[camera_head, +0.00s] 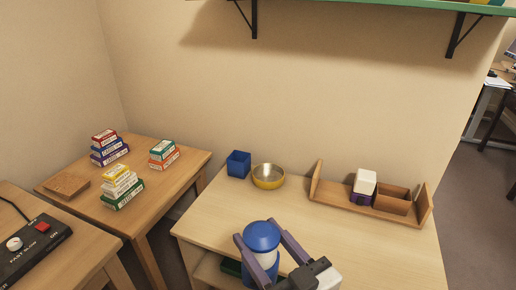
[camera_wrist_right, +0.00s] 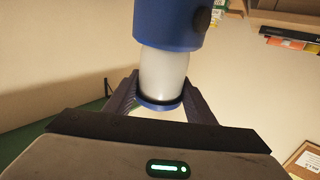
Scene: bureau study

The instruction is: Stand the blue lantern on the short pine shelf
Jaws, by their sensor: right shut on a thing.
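The blue lantern (camera_head: 262,236) has a blue cap and a pale body. My right gripper (camera_head: 265,250) is shut on it, one finger on each side, in front of the near edge of the light wooden desk. In the right wrist view, the lantern (camera_wrist_right: 164,72) shows blue ends and a white middle between the fingers (camera_wrist_right: 163,100). It looks about upright in the head view. I cannot tell for sure which piece is the short pine shelf; a low wooden rack (camera_head: 322,197) with raised ends stands at the desk's back right. My left gripper is not in view.
A white and purple stack (camera_head: 364,187) sits in the rack. A green wall shelf (camera_head: 350,5) hangs above. Card boxes (camera_head: 122,190) stand on the left table. The desk's middle (camera_head: 330,245) is clear.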

